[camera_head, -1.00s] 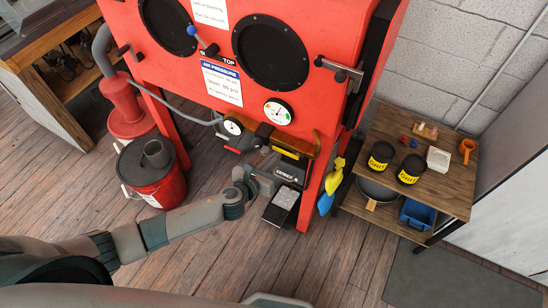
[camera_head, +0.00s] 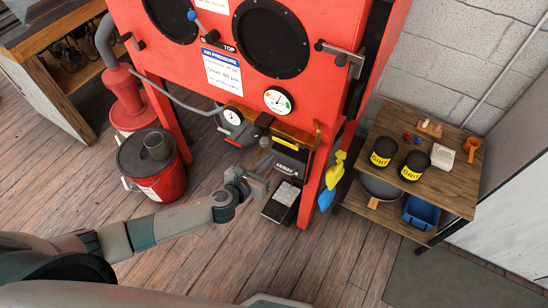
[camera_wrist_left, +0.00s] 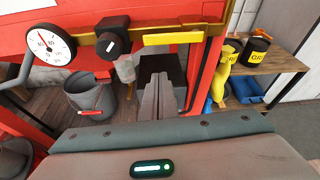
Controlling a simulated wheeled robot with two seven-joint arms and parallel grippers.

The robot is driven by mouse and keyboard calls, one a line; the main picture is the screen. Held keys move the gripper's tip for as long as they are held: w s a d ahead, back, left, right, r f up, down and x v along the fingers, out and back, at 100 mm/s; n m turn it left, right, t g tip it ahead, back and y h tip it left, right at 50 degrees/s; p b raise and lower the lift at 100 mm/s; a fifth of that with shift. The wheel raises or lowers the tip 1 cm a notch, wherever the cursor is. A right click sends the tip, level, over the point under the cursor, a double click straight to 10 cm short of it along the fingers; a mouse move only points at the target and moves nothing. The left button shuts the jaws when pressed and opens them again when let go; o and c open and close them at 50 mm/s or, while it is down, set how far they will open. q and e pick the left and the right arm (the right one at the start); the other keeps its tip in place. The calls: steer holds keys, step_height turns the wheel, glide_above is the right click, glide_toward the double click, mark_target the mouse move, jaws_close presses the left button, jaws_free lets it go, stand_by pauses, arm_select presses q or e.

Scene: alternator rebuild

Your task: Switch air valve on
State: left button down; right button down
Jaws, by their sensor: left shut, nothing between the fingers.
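The air valve's yellow lever (camera_head: 285,143) lies along a brass pipe below the red cabinet. In the left wrist view the yellow lever (camera_wrist_left: 172,39) lies roughly level along the pipe, right of a black regulator knob (camera_wrist_left: 112,38). My left gripper (camera_head: 264,180) is shut and empty, below and in front of the lever, apart from it. In the left wrist view my gripper's fingers (camera_wrist_left: 164,85) are together and point toward the pipe, with the lever above their tips. My right gripper is not in view.
A pressure gauge (camera_wrist_left: 48,44) sits at the pipe's left end. The red cabinet (camera_head: 208,95) rises behind the pipe. A red bucket (camera_head: 172,187) stands left, and a wooden shelf (camera_head: 447,197) with grit jars stands right. A black foot pedal (camera_head: 282,205) lies below.

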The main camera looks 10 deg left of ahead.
arm_select(q)
steer(key=v, duration=0.6)
steer(key=shift+s+b, duration=0.2)
steer(key=shift+b, duration=0.15)
steer(key=s+a+f+n+g+y, duration=0.1)
steer(key=a+f+n+g+y, duration=0.15)
steer(key=f+n, duration=0.45)
steer(key=s+a+f+n+g+y, duration=0.1)
steer(key=a+f+n, duration=0.25)
steer(key=f, duration=0.65)
steer(key=s+a+f+n+g+y, duration=0.1)
steer(key=s+a+f+n, duration=0.25)
steer(key=f, duration=0.25)
steer(key=s+a+f+n+g, duration=0.1)
steer(key=s+a+f+n, duration=0.1)
steer(key=s+f+n, duration=0.4)
steer(key=s+f+n+g, duration=0.2)
steer(key=s+f+n, duration=0.3)
steer(key=s, duration=0.7)
steer(key=s+d+f+n+g, duration=0.1)
steer(key=s+f+n+g, duration=0.1)
steer(key=s+f+n, duration=0.4)
steer(key=s+f+n+g, duration=0.3)
steer(key=s+f+n, duration=0.2)
steer(key=s, duration=1.2)
steer(key=shift+s+d+f, duration=0.25)
steer(key=shift+s+f, duration=0.05)
steer(key=shift+f, duration=0.4)
